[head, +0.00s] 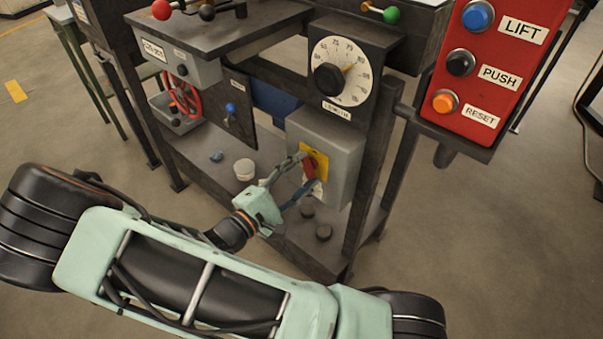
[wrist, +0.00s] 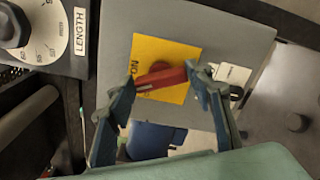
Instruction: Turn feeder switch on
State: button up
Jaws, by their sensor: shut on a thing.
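The feeder switch is a red handle (head: 309,168) on a yellow plate (head: 321,160), fixed to the front of a grey box (head: 342,150) below the length dial. In the wrist view the red handle (wrist: 161,78) lies nearly level, slightly tilted, across the yellow plate (wrist: 172,48). My gripper (head: 311,171) is at the box front. In the wrist view its two fingertips (wrist: 161,81) are at the two ends of the handle, shut on it. A small white label (wrist: 234,74) is partly covered by a finger.
The length dial (head: 343,71) is just above the box. A red panel (head: 490,62) with lift, push and reset buttons is at right. A red handwheel (head: 185,96) and a blue-tipped toggle (head: 231,109) are at left.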

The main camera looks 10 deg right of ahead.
jog(key=m+b, duration=0.1)
jog(key=m, duration=0.4)
jog(key=shift+f+m, duration=0.15)
jog(key=shift+m, duration=0.15)
jog(key=shift+b, duration=0.3)
jog(key=o, duration=1.2)
jog(key=shift+c, duration=0.2)
jog(key=v, duration=1.2)
